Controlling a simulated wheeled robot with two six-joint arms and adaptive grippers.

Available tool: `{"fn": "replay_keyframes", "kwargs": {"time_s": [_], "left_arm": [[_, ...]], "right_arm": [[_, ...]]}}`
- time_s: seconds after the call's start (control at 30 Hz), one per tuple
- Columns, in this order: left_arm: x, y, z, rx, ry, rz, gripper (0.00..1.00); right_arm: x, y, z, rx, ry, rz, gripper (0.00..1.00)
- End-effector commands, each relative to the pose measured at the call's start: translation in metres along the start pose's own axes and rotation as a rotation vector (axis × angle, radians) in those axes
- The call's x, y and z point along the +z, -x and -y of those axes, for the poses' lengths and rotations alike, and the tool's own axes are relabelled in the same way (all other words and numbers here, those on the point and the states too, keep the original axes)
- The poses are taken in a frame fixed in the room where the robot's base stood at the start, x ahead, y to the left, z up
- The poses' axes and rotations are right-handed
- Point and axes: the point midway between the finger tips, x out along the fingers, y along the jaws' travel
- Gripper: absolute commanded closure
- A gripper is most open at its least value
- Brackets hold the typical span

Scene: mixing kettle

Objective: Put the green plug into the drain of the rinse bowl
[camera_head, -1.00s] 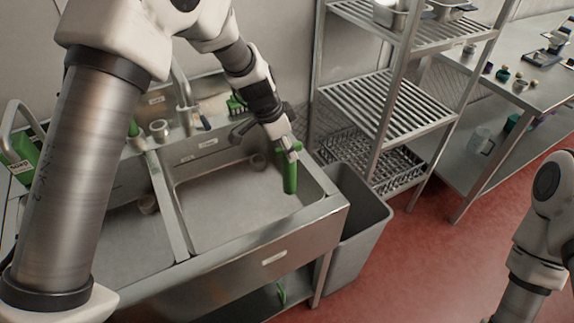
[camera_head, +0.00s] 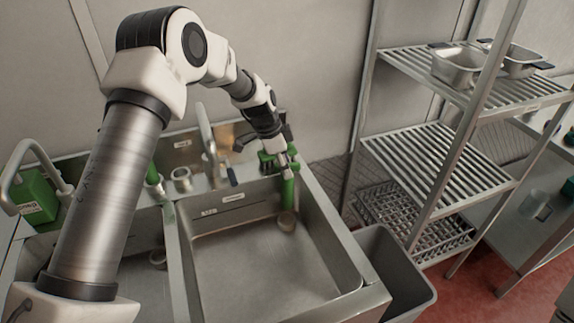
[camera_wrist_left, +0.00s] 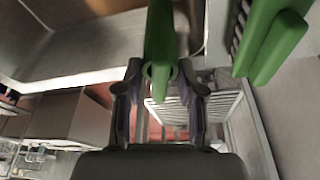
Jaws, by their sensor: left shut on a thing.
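My left gripper (camera_head: 286,172) is shut on the green plug (camera_head: 287,192), a long upright green tube, at the back right of the right-hand sink bowl (camera_head: 235,262). The plug's lower end appears at or just above a round drain fitting (camera_head: 287,222) in that bowl's back right corner. I cannot tell whether it has entered. In the left wrist view the plug (camera_wrist_left: 160,42) runs up from between both fingers (camera_wrist_left: 160,92). A similar round fitting (camera_head: 158,258) shows in the left bowl, partly hidden by my arm. My right gripper is out of view.
A tap (camera_head: 208,140) and a green brush (camera_head: 268,160) stand behind the bowl, close to my left gripper; a green brush-like thing (camera_wrist_left: 270,40) fills the wrist view's upper right. A wire shelf (camera_head: 440,165) and grey bin (camera_head: 395,265) stand right. The bowl's middle is clear.

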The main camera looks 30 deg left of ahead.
Motion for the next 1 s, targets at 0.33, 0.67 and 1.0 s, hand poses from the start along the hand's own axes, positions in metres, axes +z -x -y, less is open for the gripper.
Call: {"fn": "replay_keyframes", "kwargs": {"time_s": [0.33, 0.67, 1.0], "left_arm": [[0.005, -0.017, -0.001, 0.000, 0.000, 0.000, 1.00], [0.017, -0.055, -0.001, 0.001, 0.000, 0.001, 1.00], [0.019, -0.056, -0.003, -0.007, 0.000, -0.003, 1.00]], "right_arm": [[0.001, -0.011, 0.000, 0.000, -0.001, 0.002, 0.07], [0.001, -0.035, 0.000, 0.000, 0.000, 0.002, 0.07], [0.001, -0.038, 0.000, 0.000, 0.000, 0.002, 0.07]]}}
